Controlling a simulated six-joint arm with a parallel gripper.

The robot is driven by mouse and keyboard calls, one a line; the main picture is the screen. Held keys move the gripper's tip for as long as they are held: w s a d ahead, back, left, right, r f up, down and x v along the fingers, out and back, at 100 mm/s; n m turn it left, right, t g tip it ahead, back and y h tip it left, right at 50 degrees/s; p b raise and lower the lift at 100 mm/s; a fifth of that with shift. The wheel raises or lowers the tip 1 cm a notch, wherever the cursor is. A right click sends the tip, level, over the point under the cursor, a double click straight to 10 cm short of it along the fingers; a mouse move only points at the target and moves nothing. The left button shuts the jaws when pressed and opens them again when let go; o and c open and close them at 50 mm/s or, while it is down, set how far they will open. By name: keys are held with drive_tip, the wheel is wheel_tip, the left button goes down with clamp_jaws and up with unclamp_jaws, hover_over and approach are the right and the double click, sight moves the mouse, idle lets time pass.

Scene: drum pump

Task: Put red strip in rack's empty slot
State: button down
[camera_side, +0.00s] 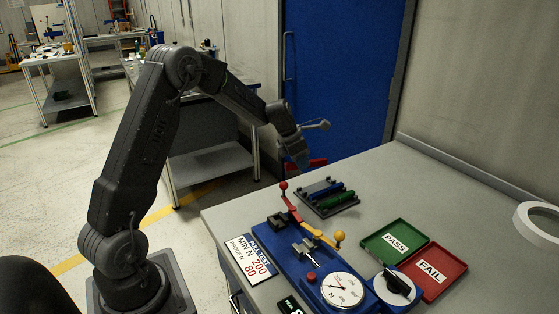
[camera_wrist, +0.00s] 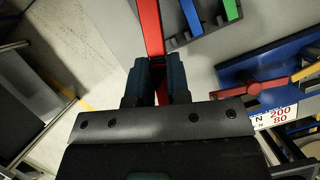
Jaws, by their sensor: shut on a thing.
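The red strip (camera_wrist: 149,27) is clamped between the dark fingers of my gripper (camera_wrist: 160,80) in the wrist view and reaches forward past the fingertips. In the side view a short red part of the strip (camera_side: 318,163) shows beside my gripper (camera_side: 300,158), which is above the table's far left edge. The dark rack (camera_side: 351,204) lies on the table, just below and right of my gripper. It holds a blue strip (camera_side: 325,190) and a green strip (camera_side: 334,200). In the wrist view the rack (camera_wrist: 177,42) is right of the red strip. I cannot clearly make out its empty slot.
A blue pull tester (camera_side: 281,245) with a red-and-yellow lever and a round gauge (camera_side: 342,289) stands in front of the rack. A green PASS tray (camera_side: 376,252) and a red FAIL tray (camera_side: 458,268) are to the right.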

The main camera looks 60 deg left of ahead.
sight(316, 188)
drive_tip(key=shift+w+d+f+n+y, duration=0.15)
drive_tip(key=shift+w+f+n+y, duration=0.2)
drive_tip(key=shift+w+f+n, duration=0.7)
drive_tip(key=shift+w+d+f+n+y, duration=0.1)
drive_tip(key=shift+w+f+n+y, duration=0.4)
drive_tip(key=shift+w+f, duration=0.85)
drive_tip(key=shift+f, duration=0.15)
drive_tip(key=shift+f, duration=0.35)
drive_tip(key=shift+f, duration=1.5)
idle(0.8)
drive_tip(key=c, duration=0.7)
unclamp_jaws()
wheel_tip(316, 188, up, 8)
idle(1.2)
